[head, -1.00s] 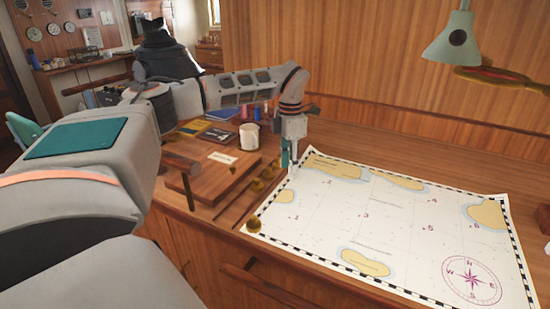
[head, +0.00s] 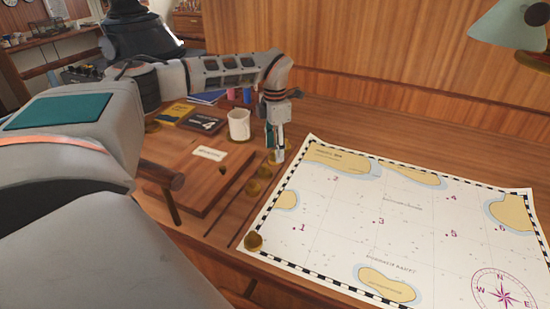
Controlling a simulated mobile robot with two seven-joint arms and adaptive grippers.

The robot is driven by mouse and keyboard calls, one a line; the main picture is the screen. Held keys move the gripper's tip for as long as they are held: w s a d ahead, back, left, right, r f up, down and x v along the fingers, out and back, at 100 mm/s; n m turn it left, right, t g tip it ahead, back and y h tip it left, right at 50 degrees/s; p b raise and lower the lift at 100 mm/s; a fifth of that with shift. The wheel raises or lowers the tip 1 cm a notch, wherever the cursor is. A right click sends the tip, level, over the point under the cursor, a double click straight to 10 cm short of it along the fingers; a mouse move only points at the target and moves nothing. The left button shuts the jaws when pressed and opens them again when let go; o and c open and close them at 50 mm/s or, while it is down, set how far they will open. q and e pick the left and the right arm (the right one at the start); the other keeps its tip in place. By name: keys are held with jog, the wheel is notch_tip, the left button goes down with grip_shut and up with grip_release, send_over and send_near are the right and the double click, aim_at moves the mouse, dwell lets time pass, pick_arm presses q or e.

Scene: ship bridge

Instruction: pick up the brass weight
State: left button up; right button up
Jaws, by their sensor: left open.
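One brass weight (head: 254,242) sits on the near left corner of the chart. My left gripper (head: 275,153) points down at the far end of this row. It is open, and its fingers partly hide the brass there. I cannot tell whether a weight is between the fingers. My right gripper is not in view.
The chart (head: 340,215) covers the desk on the right. The wooden board (head: 190,185) with a white label lies left of the row. A white mug (head: 239,124) and books (head: 205,122) stand behind. A lamp (head: 508,24) hangs at upper right.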

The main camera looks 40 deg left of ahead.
pick_arm(q)
jog(key=shift+d+f, duration=0.1)
jog(key=shift+f, duration=0.85)
jog(key=c, duration=1.4)
notch_tip(320, 180, up, 20)
jog(key=shift+r, duration=0.1)
